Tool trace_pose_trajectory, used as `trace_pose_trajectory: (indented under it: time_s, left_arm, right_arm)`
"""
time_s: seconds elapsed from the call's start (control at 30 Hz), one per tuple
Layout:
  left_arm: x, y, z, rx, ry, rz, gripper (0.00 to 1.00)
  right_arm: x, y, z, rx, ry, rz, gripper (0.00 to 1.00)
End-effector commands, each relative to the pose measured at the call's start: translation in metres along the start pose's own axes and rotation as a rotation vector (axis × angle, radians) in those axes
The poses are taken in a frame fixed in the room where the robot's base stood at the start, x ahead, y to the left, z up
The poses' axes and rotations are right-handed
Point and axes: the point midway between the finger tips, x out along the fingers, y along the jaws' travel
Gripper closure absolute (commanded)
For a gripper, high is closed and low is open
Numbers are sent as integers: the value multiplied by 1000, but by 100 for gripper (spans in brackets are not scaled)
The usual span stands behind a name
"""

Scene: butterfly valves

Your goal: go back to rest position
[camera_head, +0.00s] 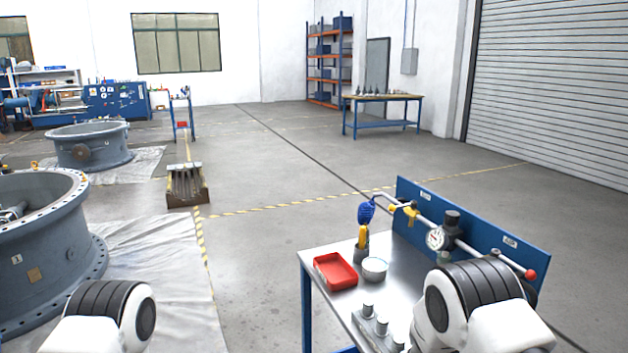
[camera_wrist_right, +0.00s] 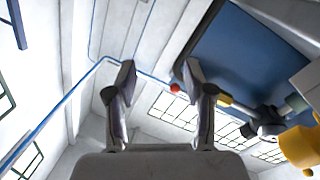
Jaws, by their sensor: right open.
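My right gripper (camera_wrist_right: 158,78) shows in the right wrist view with its two fingers apart and nothing between them. It points up toward the walls and ceiling. A blue panel with pipe fittings lies beyond it to the right. In the head view only white and black links of my two arms show, at the bottom left and bottom right. Neither gripper's fingers show there. The right arm link covers part of the workbench (camera_head: 335,300). My left gripper is out of view.
The bench holds a red tray (camera_head: 336,271), a bowl (camera_head: 375,269), several metal cylinders and a blue back panel (camera_head: 470,228) with a gauge (camera_head: 435,238). Large grey valve bodies (camera_head: 40,250) stand at left. The floor between them is mostly clear.

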Motion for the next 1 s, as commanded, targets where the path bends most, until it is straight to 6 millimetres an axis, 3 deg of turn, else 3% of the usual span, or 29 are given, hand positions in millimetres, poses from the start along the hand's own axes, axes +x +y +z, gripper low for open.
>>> trace_pose_trajectory:
  time_s: [0.07,0.17,0.27,0.3,0.4,0.5,0.63,1.0]
  left_arm:
    - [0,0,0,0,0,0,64]
    - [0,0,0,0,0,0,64]
    - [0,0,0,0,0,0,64]
    - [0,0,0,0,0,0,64]
    - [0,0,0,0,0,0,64]
    - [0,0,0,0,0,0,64]
    - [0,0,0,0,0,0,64]
    - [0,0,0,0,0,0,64]
  right_arm:
    - [8,-2,47,-111,-14,-150,47]
    - [0,-2,118,-249,-90,-410,47]
    - [-36,14,196,-378,-259,-699,47]
    - [-56,27,224,-423,-344,-806,47]
    - [-114,69,276,-522,-576,-1037,47]
    - [-168,114,303,-602,-788,-1204,47]
    - [-208,150,317,-660,-979,-1303,47]
    - [-212,154,320,-629,-1045,-1270,47]
